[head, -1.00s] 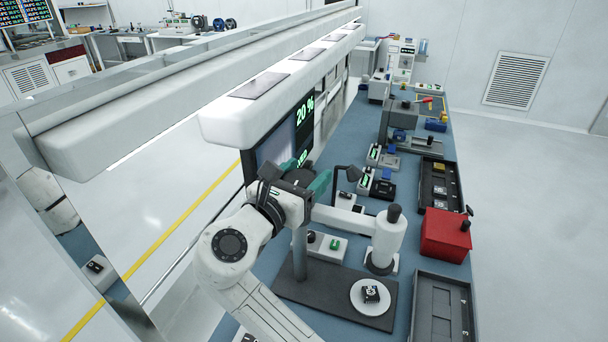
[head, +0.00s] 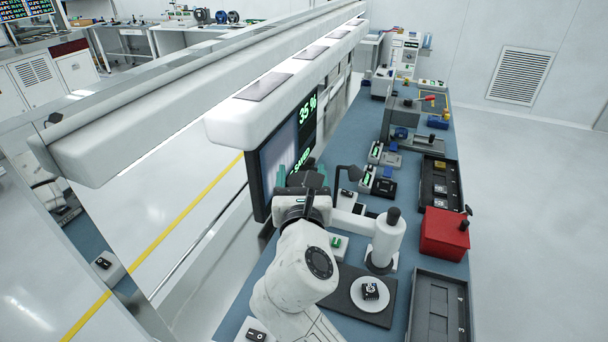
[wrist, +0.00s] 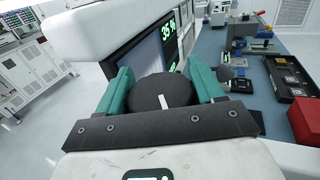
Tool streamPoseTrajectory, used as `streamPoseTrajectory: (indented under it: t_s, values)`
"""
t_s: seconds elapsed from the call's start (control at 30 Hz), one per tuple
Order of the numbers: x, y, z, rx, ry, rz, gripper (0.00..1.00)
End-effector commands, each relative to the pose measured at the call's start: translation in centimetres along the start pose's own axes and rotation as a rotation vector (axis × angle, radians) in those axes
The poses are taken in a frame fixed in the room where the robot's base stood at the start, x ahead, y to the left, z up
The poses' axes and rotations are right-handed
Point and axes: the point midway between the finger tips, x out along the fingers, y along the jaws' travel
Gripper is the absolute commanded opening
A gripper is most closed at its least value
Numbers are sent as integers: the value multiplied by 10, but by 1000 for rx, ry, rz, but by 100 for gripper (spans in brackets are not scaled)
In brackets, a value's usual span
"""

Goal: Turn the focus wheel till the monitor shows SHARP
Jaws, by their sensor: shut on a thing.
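The dark round focus wheel (wrist: 150,90) sits between the teal fingers of my gripper (wrist: 162,84) in the wrist view. My gripper is shut on it. A white mark on the wheel's face points up and slightly left. In the head view my gripper (head: 297,178) is at the wheel beside the white microscope (head: 384,243), and my arm hides much of that area. The monitor (head: 277,157) hangs behind and shows "35 %" in green. A green word below it is partly covered and too small to read surely.
A white round plate (head: 370,305) with a small dark chip (head: 370,290) lies on the dark base. A red box (head: 444,234) and dark trays (head: 438,310) line the bench's right side. A white overhead beam (head: 270,100) runs above the monitor.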

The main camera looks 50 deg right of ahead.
Motion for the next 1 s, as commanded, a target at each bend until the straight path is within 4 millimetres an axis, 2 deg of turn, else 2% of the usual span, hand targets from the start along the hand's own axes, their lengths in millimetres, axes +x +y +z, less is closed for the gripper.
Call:
streamPoseTrajectory:
  t_s: [0.2, 0.5, 1.0]
  values:
    - [-1, 3, 1, 3, -2, 186, 37]
    - [-2, 6, 2, 2, -5, 370, 37]
    - [-3, 9, 1, 0, -2, 526, 37]
